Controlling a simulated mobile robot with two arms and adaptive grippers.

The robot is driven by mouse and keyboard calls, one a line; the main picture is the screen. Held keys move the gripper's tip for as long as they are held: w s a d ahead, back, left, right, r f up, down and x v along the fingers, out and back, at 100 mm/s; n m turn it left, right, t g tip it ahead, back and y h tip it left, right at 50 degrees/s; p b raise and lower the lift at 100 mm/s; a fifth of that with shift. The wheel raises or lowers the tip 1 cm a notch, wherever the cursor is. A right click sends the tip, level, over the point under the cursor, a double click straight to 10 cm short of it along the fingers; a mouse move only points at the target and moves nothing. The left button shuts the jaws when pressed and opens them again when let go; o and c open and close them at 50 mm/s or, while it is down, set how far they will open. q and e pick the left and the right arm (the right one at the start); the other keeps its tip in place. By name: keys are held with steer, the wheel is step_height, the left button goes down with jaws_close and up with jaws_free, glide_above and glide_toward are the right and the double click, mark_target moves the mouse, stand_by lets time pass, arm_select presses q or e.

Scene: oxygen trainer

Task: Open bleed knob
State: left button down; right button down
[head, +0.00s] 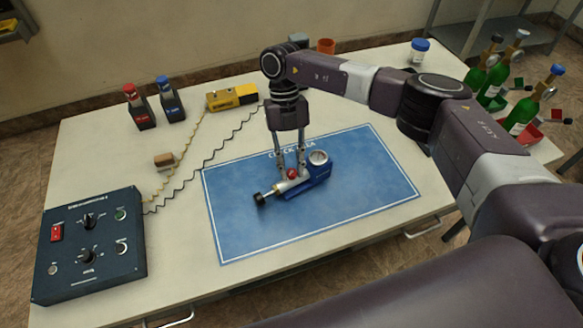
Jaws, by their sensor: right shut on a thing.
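A blue device with a round dial gauge (319,158) and a metal barrel lies on the blue mat (350,205). A black knob (259,198) sticks out at its left end. A small red knob (292,173) sits on top of the device, and I take it to be the bleed knob. My right gripper (291,174) points straight down from above, its two fingers closed on the red knob. The fingertips partly hide the knob, so its turn angle cannot be read. My left gripper is out of view.
A dark control box (88,245) stands at the front left of the white table (175,205). Two dark bottles (170,98) and a yellow meter (232,96) with coiled cables are at the back left. Green cylinders (497,78) stand at the right. The mat's right side is clear.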

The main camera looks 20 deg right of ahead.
stand_by(1.2)
steer(key=c, duration=1.7)
jaws_free()
steer(key=v, duration=1.2)
